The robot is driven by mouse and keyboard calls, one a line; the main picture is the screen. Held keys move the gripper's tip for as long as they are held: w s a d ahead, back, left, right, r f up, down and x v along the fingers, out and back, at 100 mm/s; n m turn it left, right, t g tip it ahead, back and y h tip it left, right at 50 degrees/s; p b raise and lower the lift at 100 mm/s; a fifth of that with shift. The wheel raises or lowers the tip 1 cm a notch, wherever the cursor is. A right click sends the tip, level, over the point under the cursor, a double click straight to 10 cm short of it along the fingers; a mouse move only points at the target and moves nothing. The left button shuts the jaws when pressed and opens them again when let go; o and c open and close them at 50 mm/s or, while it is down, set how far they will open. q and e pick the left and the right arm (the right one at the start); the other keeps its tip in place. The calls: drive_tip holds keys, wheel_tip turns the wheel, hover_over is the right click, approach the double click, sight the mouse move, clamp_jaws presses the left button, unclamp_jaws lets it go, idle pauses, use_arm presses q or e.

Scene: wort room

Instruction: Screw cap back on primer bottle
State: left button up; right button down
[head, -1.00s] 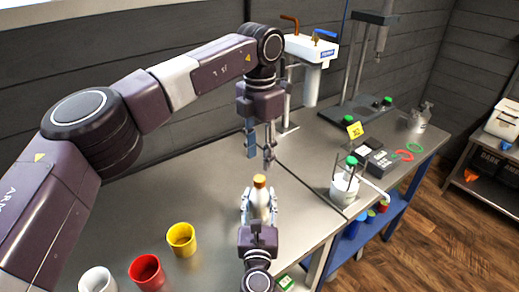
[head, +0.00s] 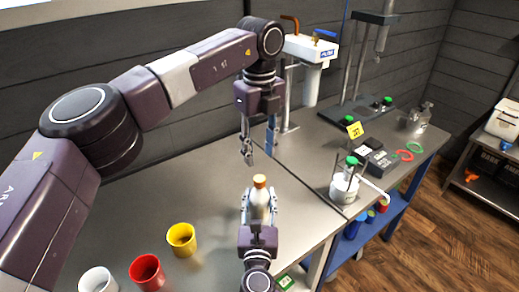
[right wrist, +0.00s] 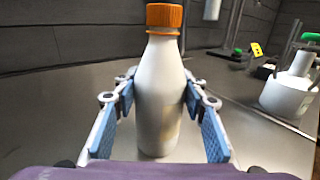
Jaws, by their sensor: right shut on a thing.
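The white primer bottle (head: 260,203) stands upright on the steel bench, with its orange cap (head: 260,181) on the neck. In the right wrist view the bottle (right wrist: 159,95) fills the middle, and the ribbed orange cap (right wrist: 164,18) sits level on top. I cannot tell how tight it is. My right gripper (head: 260,203) is shut on the bottle's body, its blue pads on both sides. My left gripper (head: 259,153) hangs above and behind the bottle, pointing down, its fingers apart with nothing between them. It is clear of the cap.
A yellow cup (head: 181,240), a red cup (head: 147,272) and a white cup (head: 98,281) stand at the bench's front left. A white tap unit (head: 312,48) stands behind. The bench's left middle is clear.

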sight(259, 178)
idle(0.4)
use_arm(q)
drive_tip(key=shift+f, duration=4)
